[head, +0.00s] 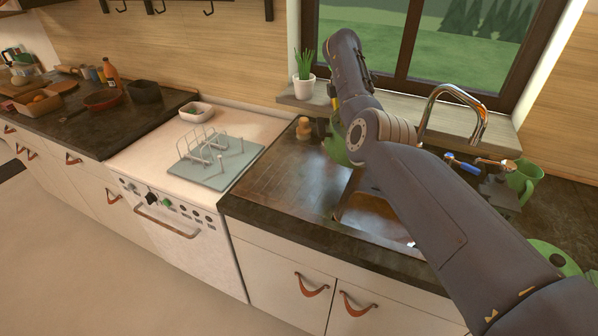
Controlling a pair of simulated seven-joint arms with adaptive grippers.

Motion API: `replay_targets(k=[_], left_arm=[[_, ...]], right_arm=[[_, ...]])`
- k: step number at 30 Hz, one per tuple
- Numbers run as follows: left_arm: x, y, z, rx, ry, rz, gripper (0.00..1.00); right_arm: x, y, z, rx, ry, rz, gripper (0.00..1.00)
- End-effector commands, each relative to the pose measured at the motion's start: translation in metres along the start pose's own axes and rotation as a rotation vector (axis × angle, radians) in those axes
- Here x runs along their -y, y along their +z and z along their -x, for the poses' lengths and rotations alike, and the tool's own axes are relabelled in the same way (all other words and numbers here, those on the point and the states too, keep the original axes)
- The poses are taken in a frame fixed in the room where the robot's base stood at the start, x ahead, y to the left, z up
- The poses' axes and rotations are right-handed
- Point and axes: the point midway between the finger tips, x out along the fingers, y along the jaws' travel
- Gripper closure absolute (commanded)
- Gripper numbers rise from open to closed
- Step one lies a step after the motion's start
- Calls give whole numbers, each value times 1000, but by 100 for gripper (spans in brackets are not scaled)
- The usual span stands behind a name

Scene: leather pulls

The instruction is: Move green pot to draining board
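A green object (336,150), which may be the green pot, shows only in part behind my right arm at the back of the dark counter, left of the sink. The dark grooved surface (285,170) left of the sink looks like the draining board. My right arm reaches in from the lower right, across the sink. Its gripper is mostly hidden; a dark part (321,128) beside the green object may belong to it. I cannot tell whether it touches or holds the object. My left gripper is out of view.
A blue-grey board with a wire rack (213,160) and a small dish (197,112) stand on the white stove. The sink (375,218) and tap (450,95) are near my arm. A green mug (524,182) and round green item (553,256) are at right.

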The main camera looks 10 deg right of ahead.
Motion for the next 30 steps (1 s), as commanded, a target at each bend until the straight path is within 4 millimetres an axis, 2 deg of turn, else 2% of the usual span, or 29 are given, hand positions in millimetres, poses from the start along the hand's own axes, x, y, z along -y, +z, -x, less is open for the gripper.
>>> replay_targets(k=[1, 3, 12, 21, 30], left_arm=[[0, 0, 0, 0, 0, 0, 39], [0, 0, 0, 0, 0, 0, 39], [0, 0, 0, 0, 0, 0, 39], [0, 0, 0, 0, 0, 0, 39], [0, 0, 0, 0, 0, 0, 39]], right_arm=[[-4, -1, 19, 10, 11, 55, 100], [-7, -7, 35, 16, 19, 137, 100], [-14, -40, 86, 43, 55, 471, 100], [-10, -74, 116, 71, 90, 756, 100], [-2, -103, 128, 92, 118, 971, 100]])
